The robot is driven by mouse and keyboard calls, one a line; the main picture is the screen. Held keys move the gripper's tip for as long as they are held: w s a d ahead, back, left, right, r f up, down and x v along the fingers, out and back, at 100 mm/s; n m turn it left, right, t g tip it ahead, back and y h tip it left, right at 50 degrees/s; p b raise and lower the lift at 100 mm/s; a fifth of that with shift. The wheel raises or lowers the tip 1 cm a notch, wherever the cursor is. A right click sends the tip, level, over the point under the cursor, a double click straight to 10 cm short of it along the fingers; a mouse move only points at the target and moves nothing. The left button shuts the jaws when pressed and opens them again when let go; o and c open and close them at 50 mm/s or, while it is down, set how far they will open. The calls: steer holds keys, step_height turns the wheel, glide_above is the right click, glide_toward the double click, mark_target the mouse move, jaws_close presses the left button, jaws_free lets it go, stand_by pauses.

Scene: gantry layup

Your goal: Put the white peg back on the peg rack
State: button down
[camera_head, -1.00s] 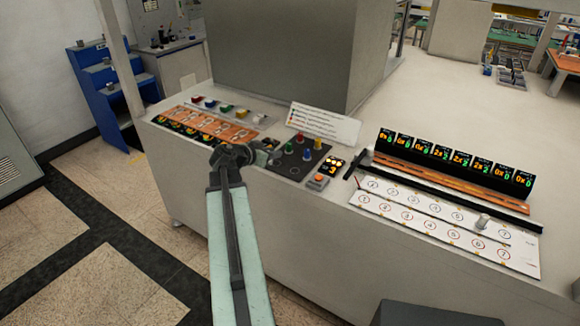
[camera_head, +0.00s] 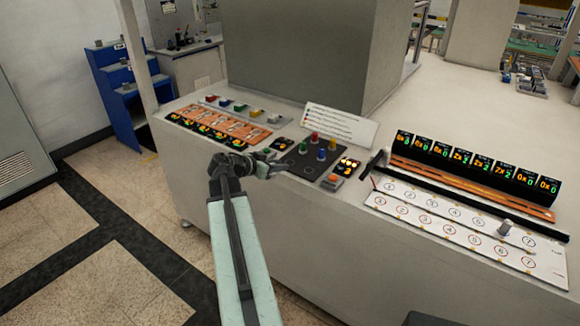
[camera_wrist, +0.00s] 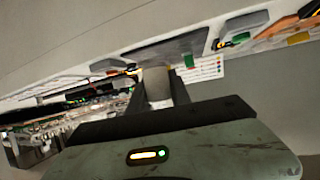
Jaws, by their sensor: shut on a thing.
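My gripper (camera_head: 268,158) is shut on a pale, whitish cylinder, the white peg (camera_wrist: 157,83), which sticks out between the fingers in the wrist view. In the head view the peg is too small to make out. The gripper is just left of a dark board (camera_head: 298,166) with red, blue, yellow and green pegs standing on it; this looks like the peg rack. I cannot tell how high the gripper is above the counter. In the wrist view the dark board (camera_wrist: 165,52) and a green peg (camera_wrist: 190,61) lie beyond the held peg.
Orange trays (camera_head: 215,126) and a strip of coloured blocks (camera_head: 243,108) lie at the counter's left. A white sign (camera_head: 340,124) stands behind the board. To the right are a button box (camera_head: 332,182), displays (camera_head: 475,165) and a numbered panel (camera_head: 440,222) bearing a grey cylinder (camera_head: 505,227).

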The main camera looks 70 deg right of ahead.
steer(key=b, duration=0.1)
glide_above(295, 160)
steer(key=a, duration=0.1)
steer(key=shift+w+f, duration=0.1)
steer(key=shift+f, duration=0.5)
steer(key=f+b, duration=0.2)
steer(key=d+f+b, duration=0.1)
steer(key=f+b, duration=0.1)
steer(key=shift+r, duration=0.2)
steer(key=shift+f, duration=0.25)
steer(key=c, duration=1.2)
jaws_free()
steer(key=shift+r, duration=0.1)
steer(key=shift+r, duration=0.1)
